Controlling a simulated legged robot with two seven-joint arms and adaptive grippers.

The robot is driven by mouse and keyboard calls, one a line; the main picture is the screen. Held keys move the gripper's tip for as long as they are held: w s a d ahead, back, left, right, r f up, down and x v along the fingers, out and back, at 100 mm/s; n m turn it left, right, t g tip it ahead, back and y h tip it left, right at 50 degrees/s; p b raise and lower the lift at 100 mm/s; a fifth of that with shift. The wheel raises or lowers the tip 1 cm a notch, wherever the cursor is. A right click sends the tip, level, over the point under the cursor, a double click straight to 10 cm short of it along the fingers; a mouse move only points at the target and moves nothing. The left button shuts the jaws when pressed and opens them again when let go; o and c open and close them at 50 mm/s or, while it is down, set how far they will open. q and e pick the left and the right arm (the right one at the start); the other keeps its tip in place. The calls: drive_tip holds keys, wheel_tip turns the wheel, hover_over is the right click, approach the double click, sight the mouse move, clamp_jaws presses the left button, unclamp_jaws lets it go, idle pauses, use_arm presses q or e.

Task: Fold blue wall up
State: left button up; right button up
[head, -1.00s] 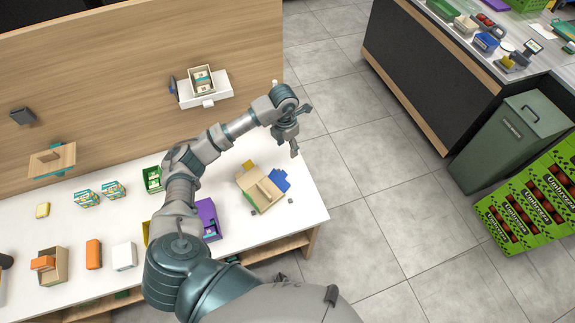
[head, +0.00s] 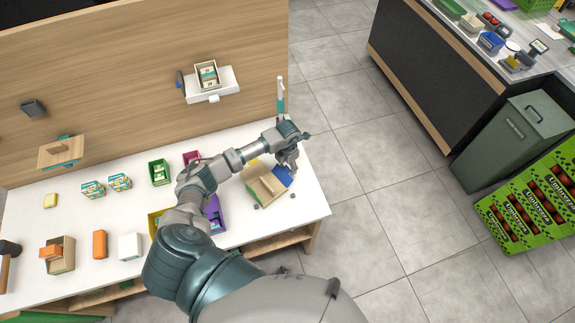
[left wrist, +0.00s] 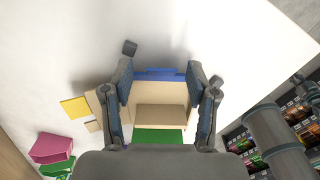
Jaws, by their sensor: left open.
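A tan box (head: 262,188) with coloured walls sits on the white counter near its right end. Its blue wall (head: 283,175) is on the box's right side in the head view, partly behind my fingers; its exact tilt is unclear. In the left wrist view the blue wall (left wrist: 160,74) is a narrow strip at the box's far edge, with a yellow wall (left wrist: 75,107) at left and a green wall (left wrist: 158,136) nearest. My left gripper (head: 290,163) is open above the blue wall, its fingers on either side of the box. Contact cannot be told. My right gripper is out of view.
A purple box (head: 214,214) and a green box (head: 159,171) stand left of the tan box, around my arm. A white shelf (head: 228,84) juts from the wooden panel behind.

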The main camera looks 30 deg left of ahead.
use_arm(q)
drive_tip(key=shift+d+f, duration=0.15)
drive_tip(key=shift+f, duration=0.15)
clamp_jaws()
